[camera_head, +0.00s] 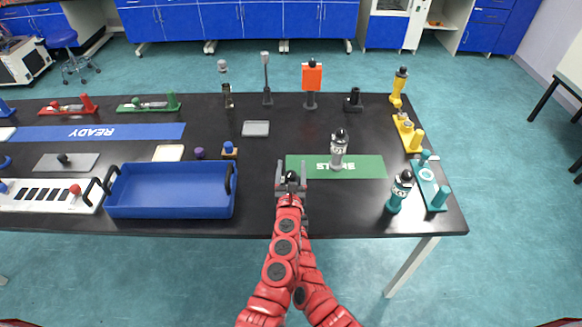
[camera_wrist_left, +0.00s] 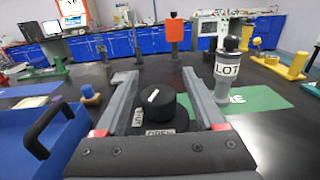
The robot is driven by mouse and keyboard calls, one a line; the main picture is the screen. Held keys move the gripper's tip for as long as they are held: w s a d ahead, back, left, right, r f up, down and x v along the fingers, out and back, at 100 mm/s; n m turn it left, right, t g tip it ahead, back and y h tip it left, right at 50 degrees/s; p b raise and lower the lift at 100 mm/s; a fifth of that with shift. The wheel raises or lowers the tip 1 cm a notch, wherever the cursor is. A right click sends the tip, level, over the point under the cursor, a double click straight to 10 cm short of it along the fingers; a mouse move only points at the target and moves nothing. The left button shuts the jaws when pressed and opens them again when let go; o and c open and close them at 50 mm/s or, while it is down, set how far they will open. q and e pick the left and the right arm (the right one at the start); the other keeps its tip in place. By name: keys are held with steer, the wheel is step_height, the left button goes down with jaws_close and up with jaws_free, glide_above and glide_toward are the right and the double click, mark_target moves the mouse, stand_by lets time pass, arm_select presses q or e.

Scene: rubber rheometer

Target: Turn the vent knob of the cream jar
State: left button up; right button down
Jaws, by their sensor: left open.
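A round black knob (camera_wrist_left: 160,104) with a white mark on top sits between the two fingers of my left gripper (camera_wrist_left: 165,95) in the left wrist view. The mark is slightly slanted. Beside the knob are two small labels, SHUT (camera_wrist_left: 138,117) and OPEN (camera_wrist_left: 160,133). My left gripper also shows in the head view (camera_head: 291,172), with its fingers on either side of the knob and gaps between. It is open. The jar body under the knob is hidden, so I cannot see its colour. My right gripper is not in view.
A grey jar with a black top (camera_head: 338,152) stands upright on the green mat (camera_head: 372,167) to the right. A teal jar (camera_head: 399,192) stands farther right. A blue tray (camera_head: 171,206) lies to the left. A grey plate (camera_head: 256,129) lies behind the gripper.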

arm_select(q)
steer(key=shift+w+a, duration=0.1)
steer(key=shift+w, duration=0.15)
jaws_close()
